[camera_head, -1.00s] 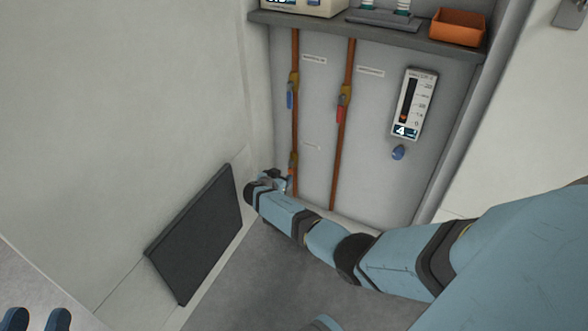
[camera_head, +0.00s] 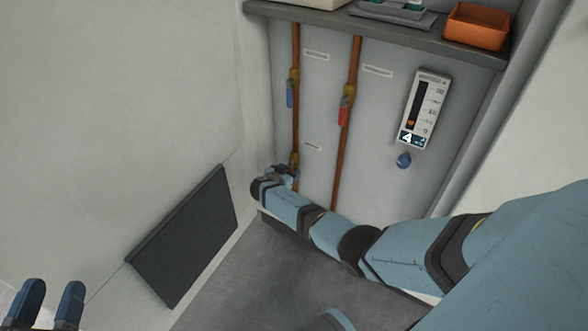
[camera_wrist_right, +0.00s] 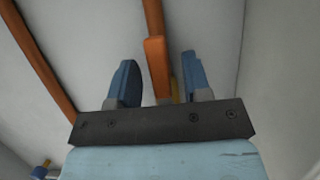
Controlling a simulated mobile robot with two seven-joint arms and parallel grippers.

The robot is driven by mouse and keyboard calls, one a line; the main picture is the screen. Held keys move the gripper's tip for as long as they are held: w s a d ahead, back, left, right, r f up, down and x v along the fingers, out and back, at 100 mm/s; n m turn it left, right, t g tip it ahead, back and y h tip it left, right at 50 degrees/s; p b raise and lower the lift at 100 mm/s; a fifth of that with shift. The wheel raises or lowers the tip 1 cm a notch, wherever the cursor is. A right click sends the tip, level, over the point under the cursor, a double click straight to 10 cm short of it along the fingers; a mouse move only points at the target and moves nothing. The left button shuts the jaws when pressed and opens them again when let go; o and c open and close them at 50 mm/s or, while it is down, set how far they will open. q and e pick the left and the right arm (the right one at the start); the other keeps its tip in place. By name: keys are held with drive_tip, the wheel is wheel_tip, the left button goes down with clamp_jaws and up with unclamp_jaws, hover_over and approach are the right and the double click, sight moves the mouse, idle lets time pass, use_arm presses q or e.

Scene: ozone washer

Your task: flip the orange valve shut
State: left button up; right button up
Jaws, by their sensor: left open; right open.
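The orange valve shows in the right wrist view as an upright orange handle (camera_wrist_right: 156,65) with a little yellow brass behind it. My right gripper (camera_wrist_right: 158,62) is open, with one blue finger on each side of the handle. Gaps show between the handle and both fingers, the right one narrower. In the head view my right gripper (camera_head: 285,172) is at the lower part of the left copper pipe (camera_head: 296,130), and it largely hides the valve there. My left gripper (camera_head: 50,298) is open and empty at the lower left, far from the pipes.
Higher on the pipes are a blue-handled valve (camera_head: 291,92) and a red-handled valve (camera_head: 344,110). A flow meter (camera_head: 425,108) with a blue knob (camera_head: 404,160) is to the right. A shelf (camera_head: 400,32) with an orange bin (camera_head: 476,27) is above. A dark panel (camera_head: 185,237) is at left.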

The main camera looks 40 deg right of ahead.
use_arm(q)
drive_tip(key=shift+w+d, duration=0.15)
drive_tip(key=shift+d, duration=0.3)
use_arm(e)
drive_tip(key=shift+w+d+f, duration=0.1)
drive_tip(key=shift+d+f, duration=0.05)
drive_tip(key=shift+d, duration=0.1)
